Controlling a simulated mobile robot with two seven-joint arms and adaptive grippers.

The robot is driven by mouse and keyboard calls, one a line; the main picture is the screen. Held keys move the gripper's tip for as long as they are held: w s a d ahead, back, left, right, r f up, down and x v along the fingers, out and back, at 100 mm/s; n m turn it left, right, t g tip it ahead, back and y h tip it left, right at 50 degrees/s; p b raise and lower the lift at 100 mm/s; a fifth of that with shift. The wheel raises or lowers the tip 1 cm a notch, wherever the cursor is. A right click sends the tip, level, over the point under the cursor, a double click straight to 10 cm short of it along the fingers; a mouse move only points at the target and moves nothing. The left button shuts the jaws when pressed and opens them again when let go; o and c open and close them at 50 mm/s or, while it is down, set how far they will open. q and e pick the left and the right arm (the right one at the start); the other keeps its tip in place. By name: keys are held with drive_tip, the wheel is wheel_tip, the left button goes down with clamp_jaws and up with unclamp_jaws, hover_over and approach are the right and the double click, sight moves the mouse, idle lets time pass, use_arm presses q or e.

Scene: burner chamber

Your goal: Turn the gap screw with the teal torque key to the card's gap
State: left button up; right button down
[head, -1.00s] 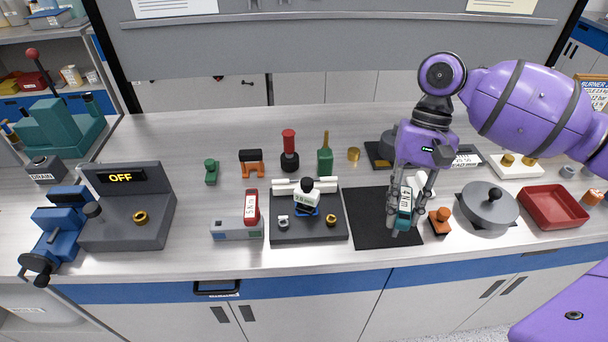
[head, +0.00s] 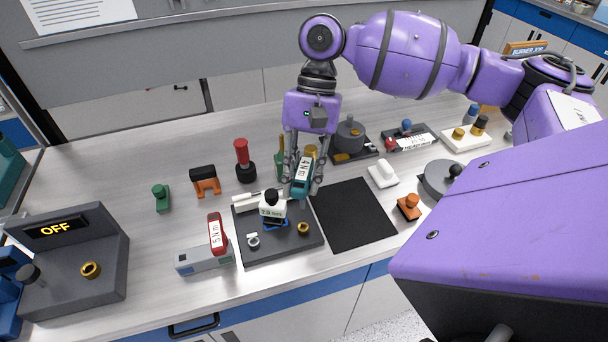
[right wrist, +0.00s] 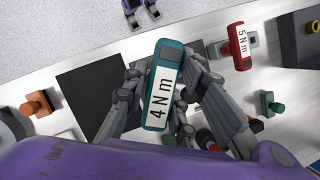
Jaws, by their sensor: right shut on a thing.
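My right gripper (head: 301,190) is shut on the teal torque key (head: 304,174), whose white label reads 4 N m in the right wrist view (right wrist: 163,88). The key is held roughly upright, at the back right corner of the dark fixture plate (head: 285,246); whether it touches the plate is unclear. On the plate stand a white block (head: 272,210) with a black knob, a small brass knob (head: 303,229) and a silver one (head: 253,242). I cannot tell which part is the gap screw. I cannot make out the gap card.
A red 5 N m key (head: 217,234) stands on a grey block left of the plate. A black mat (head: 353,214) lies empty to the right. A grey console reads OFF (head: 57,228).

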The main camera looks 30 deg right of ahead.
sight(303, 205)
drive_tip(key=shift+f, duration=2.85)
drive_tip(key=shift+f, duration=0.25)
drive_tip(key=shift+f, duration=0.85)
drive_tip(key=shift+m+t, duration=0.3)
drive_tip(key=shift+m, duration=0.7)
drive_tip(key=shift+m+t+y, duration=0.4)
drive_tip(key=shift+m, duration=0.6)
